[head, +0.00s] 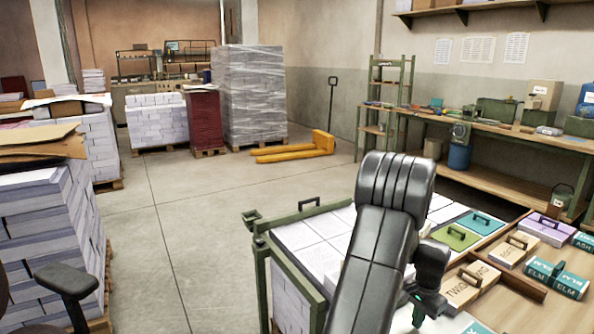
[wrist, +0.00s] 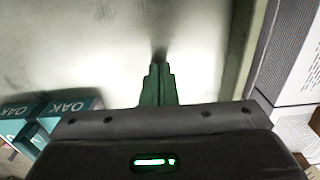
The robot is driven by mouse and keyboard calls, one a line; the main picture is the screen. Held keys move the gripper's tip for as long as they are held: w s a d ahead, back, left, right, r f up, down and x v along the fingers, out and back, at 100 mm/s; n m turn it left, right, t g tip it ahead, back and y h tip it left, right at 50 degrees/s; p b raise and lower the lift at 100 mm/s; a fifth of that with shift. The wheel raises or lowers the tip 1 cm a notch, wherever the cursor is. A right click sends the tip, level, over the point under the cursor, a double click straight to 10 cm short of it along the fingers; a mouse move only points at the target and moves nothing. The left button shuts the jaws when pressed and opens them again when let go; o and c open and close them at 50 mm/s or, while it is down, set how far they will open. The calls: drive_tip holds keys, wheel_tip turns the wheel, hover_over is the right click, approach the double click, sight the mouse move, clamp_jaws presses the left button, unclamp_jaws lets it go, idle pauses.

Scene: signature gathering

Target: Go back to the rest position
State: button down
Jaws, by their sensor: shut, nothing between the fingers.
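My gripper (wrist: 158,72) is in the middle of the wrist view, its green fingers together with nothing between them. They point at a pale, blurred surface. In the head view my dark arm rises at the front of the green-framed table, and green parts of my gripper show low on its right side. The fingertips are hard to make out there. My arm hides part of the white paper stacks (head: 309,259) on the table.
Handled blocks, including a TWIGS block (head: 468,291) and a teal ELM block (head: 556,281), lie in the wooden tray at right. Teal OAK blocks (wrist: 65,106) show in the wrist view. Paper pallets stand left; a yellow pallet jack (head: 296,151) is behind. Floor between is clear.

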drive_tip(key=s+a+b, duration=0.2)
drive_tip(key=s+a, duration=0.6)
drive_tip(key=a, duration=0.6)
wheel_tip(320, 180, up, 9)
drive_tip(key=p, duration=0.1)
drive_tip(key=shift+s+a+f, duration=0.15)
drive_tip(key=shift+s+a, duration=0.2)
drive_tip(key=shift+a, duration=0.1)
